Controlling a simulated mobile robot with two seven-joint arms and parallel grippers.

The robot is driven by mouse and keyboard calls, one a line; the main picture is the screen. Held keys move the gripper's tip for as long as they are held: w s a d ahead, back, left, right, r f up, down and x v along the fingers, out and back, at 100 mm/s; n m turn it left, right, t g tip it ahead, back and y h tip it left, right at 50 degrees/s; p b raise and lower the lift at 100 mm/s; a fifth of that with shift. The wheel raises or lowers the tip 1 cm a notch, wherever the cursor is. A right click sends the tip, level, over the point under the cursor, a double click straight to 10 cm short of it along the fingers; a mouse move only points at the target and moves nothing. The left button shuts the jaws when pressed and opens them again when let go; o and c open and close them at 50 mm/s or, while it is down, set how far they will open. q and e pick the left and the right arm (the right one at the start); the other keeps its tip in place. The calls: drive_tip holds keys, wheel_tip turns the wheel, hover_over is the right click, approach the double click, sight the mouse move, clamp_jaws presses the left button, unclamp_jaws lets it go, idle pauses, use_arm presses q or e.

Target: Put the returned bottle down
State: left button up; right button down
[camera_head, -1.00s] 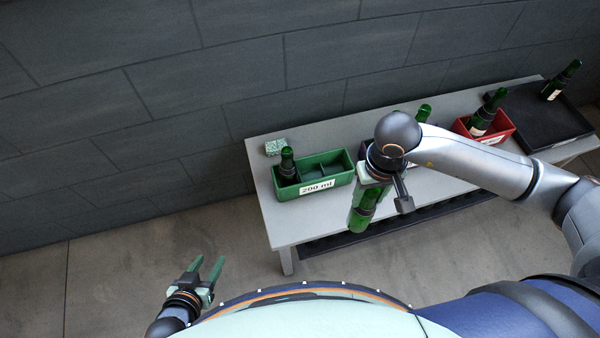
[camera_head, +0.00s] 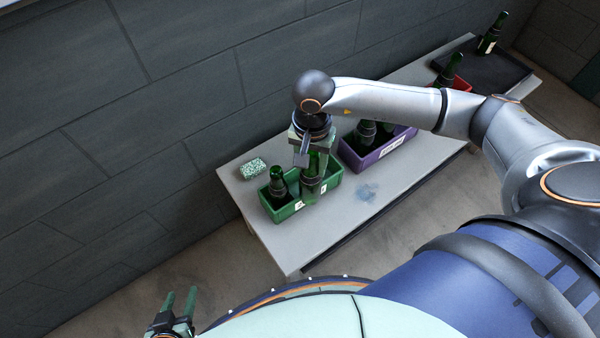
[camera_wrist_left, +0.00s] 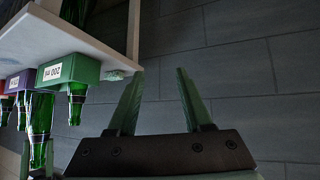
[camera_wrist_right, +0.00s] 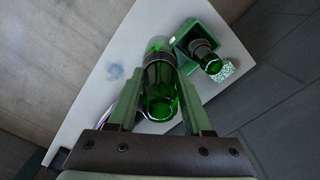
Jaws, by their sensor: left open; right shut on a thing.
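My right gripper (camera_head: 312,150) is shut on a dark green bottle (camera_head: 311,182), the returned bottle, which hangs neck up. In the head view the bottle crosses the front wall of the green crate (camera_head: 288,211) and covers part of its white label. In the right wrist view the bottle (camera_wrist_right: 160,88) is between the fingers and overlaps the crate (camera_wrist_right: 207,28); I cannot tell whether its base touches anything. Another bottle (camera_head: 278,184) stands in the crate's left part. My left gripper (camera_head: 180,299) is open and empty, low at the left, away from the table.
A speckled green block (camera_head: 253,168) lies behind the crate on the grey table (camera_head: 345,220). A purple crate (camera_head: 375,158) with bottles stands close on the right. A red crate (camera_head: 461,85) and a black tray (camera_head: 480,66), each with a bottle, are farther right. A bluish patch (camera_head: 367,192) marks the tabletop.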

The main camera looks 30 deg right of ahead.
drive_tip(key=w+d+f+m+b, duration=0.15)
drive_tip(key=w+m+b, duration=0.4)
drive_tip(key=m, duration=0.75)
wheel_tip(320, 180, down, 9)
drive_tip(key=w+p, duration=0.1)
drive_tip(key=shift+w, duration=0.2)
drive_tip(key=shift+f, duration=0.1)
drive_tip(key=shift+f, duration=0.15)
drive_tip(key=shift+c, duration=1.6)
unclamp_jaws()
